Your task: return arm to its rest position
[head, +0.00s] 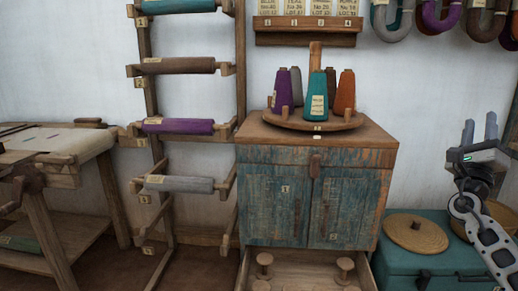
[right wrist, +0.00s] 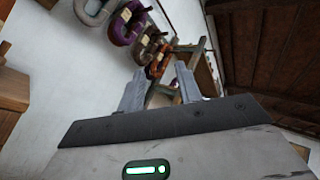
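My right gripper (head: 479,132) is raised at the right edge of the head view, fingers pointing up, above the teal chest. Its two grey fingers stand apart with nothing between them. In the right wrist view the fingers of the gripper (right wrist: 160,88) are also apart and empty, with the wall and hanging yarn beyond them. My left gripper does not show in either view.
A worn blue cabinet (head: 260,200) with a round tray of yarn cones (head: 318,95) stands in the middle, its lower drawer (head: 300,270) open. A teal chest (head: 400,260) with a woven lid (head: 415,233) is at right. A roller rack (head: 150,60) and wooden table (head: 60,145) are left.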

